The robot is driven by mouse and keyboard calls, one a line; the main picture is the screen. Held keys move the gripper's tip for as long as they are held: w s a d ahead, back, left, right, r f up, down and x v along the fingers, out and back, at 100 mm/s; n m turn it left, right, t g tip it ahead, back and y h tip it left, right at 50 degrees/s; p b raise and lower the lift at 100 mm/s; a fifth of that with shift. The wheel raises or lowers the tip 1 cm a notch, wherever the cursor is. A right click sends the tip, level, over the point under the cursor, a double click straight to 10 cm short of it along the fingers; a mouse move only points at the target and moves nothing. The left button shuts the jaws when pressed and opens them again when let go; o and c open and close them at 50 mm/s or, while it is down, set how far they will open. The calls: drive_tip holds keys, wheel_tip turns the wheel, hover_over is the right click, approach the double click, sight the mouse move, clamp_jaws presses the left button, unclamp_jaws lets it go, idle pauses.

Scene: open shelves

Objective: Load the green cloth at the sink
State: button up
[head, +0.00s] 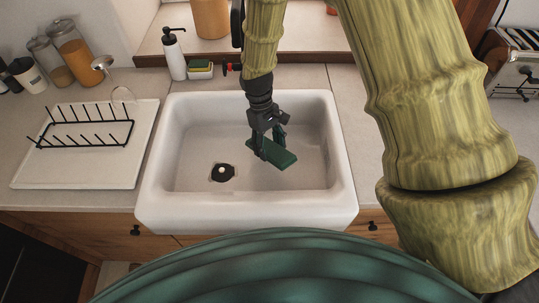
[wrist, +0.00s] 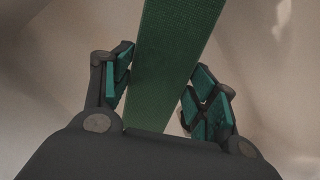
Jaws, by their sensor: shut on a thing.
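A flat dark green cloth (head: 277,154) is held by my gripper (head: 270,148) over the white sink basin (head: 196,119). In the wrist view the green cloth (wrist: 168,62) runs up from between the teal-padded fingers of my gripper (wrist: 162,95). The gripper is shut on the cloth near one end. The cloth looks stiff and tilted. I cannot tell whether its lower end touches the basin floor.
A black drain (head: 222,173) lies in the basin floor. A white drainboard (head: 42,174) with a black rack stands left. A soap bottle (head: 174,55) and a sponge holder (head: 200,70) stand behind the sink. A toaster (head: 515,70) is at the right.

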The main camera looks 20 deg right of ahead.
sight(269, 148)
drive_tip(key=shift+r+p, duration=2.85)
drive_tip(key=shift+r, duration=1.15)
wheel_tip(269, 148, up, 4)
drive_tip(key=p, duration=0.3)
drive_tip(key=shift+f, duration=0.1)
